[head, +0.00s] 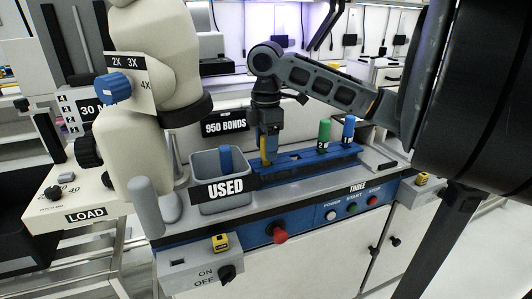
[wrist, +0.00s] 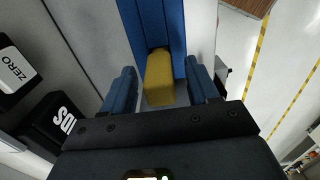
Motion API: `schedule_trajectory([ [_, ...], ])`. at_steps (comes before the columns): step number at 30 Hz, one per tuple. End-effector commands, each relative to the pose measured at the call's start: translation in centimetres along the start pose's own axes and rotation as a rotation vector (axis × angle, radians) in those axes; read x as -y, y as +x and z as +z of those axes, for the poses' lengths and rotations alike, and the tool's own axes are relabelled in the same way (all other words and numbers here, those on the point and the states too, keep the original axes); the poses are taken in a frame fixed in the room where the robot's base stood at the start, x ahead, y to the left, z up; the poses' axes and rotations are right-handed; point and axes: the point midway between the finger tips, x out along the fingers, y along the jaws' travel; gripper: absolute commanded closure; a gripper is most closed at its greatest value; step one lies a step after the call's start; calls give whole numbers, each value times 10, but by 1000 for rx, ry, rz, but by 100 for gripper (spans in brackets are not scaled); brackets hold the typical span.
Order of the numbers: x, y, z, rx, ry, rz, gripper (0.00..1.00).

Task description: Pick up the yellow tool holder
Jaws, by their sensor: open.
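The yellow tool holder (head: 265,158) stands upright in the blue rack (head: 300,160) on the bench, at its left end in the head view. My gripper (head: 267,140) is above it, pointing down, and partly hides it. In the wrist view the yellow tool holder (wrist: 159,78) lies between the two blue fingers of my gripper (wrist: 161,88). The fingers are open, with gaps visible on both sides of the holder. The blue rack (wrist: 152,22) runs away behind it.
A green holder (head: 324,135) and a blue holder (head: 348,130) stand farther right in the rack. A grey USED bin (head: 222,202) with a blue holder inside stands close left of my gripper. A large cream machine (head: 160,100) rises farther left.

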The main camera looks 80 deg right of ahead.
Motion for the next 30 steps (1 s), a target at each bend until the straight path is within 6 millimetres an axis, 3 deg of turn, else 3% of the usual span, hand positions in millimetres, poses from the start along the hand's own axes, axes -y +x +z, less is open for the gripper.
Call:
schedule_trajectory([
  [9, 0, 5, 0, 1, 0, 0, 41],
  [27, 0, 5, 0, 0, 0, 1, 99],
  [30, 0, 5, 0, 0, 0, 1, 100],
])
